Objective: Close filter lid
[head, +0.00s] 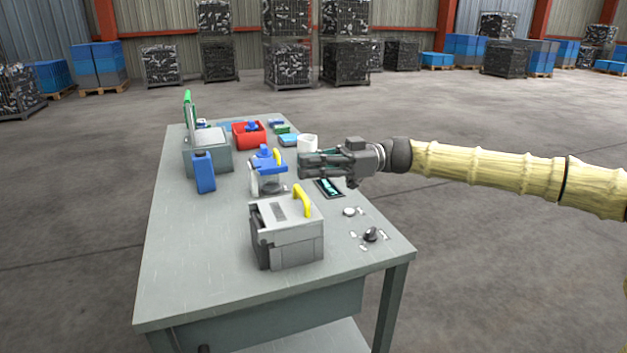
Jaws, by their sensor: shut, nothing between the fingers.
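A grey box (208,157) stands at the back left of the table, and an upright panel with a green top edge (188,103) rises at its left side. I cannot tell for sure whether this panel is the filter lid. My gripper (301,166) points left, shut and empty, just right of the blue-topped housing and above the table. I cannot tell whether it touches anything. It partly hides the table behind it.
The table (190,270) holds a grey case with a yellow handle (287,230) in front, a blue bottle (203,172), a red box (248,134), a white cup (307,143), a dark tray (329,187) and small loose parts. The front left is clear.

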